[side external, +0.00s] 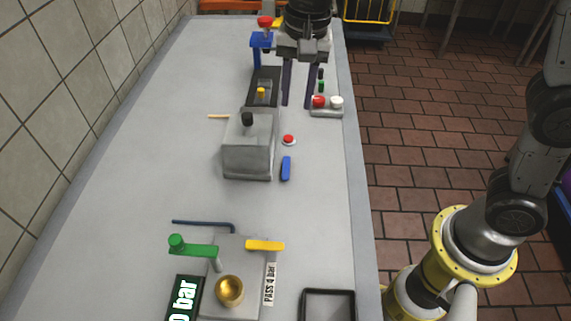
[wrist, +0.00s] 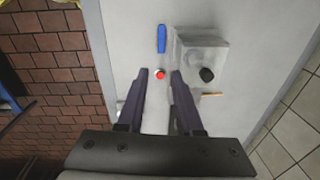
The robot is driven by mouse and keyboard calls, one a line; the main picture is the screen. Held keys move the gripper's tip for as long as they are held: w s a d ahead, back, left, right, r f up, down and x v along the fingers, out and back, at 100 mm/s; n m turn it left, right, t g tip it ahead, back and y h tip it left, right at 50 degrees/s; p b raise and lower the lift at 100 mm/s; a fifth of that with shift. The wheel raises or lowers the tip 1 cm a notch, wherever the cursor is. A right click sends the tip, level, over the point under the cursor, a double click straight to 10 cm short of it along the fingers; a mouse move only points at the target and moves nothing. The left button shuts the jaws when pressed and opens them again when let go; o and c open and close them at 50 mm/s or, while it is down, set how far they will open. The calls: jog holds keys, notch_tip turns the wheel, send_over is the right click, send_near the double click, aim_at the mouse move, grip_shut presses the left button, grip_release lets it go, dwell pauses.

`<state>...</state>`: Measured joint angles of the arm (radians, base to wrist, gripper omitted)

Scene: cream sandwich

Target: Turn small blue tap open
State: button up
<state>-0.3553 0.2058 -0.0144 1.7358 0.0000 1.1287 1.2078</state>
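A small blue bar-shaped piece (side external: 286,168), probably the small blue tap's handle, is beside the right side of a grey metal box (side external: 248,155). It points along the bench's length. In the wrist view the blue piece (wrist: 161,38) is beyond the fingertips, next to the grey box (wrist: 205,50). I cannot tell how it joins the box. My gripper (side external: 297,104) is at the far end of the bench, pointing down, with its two dark fingers apart. Nothing shows between the fingers in the side view, and the gripper is apart from the blue piece.
A red button (side external: 288,139) is between my gripper and the blue piece. A black knob (side external: 247,119) tops the box. A blue stand (side external: 257,55) and a block with red and white knobs (side external: 327,107) flank my gripper. A green-handled fixture (side external: 195,250) is nearer. The left bench is mostly clear.

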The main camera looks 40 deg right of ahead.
jog(key=g, duration=0.1)
send_near(286, 173)
jog(key=shift+n, duration=0.4)
jog(key=f, duration=0.7)
jog(key=shift+a+f, duration=0.2)
jog(key=shift+f, duration=0.1)
grip_shut()
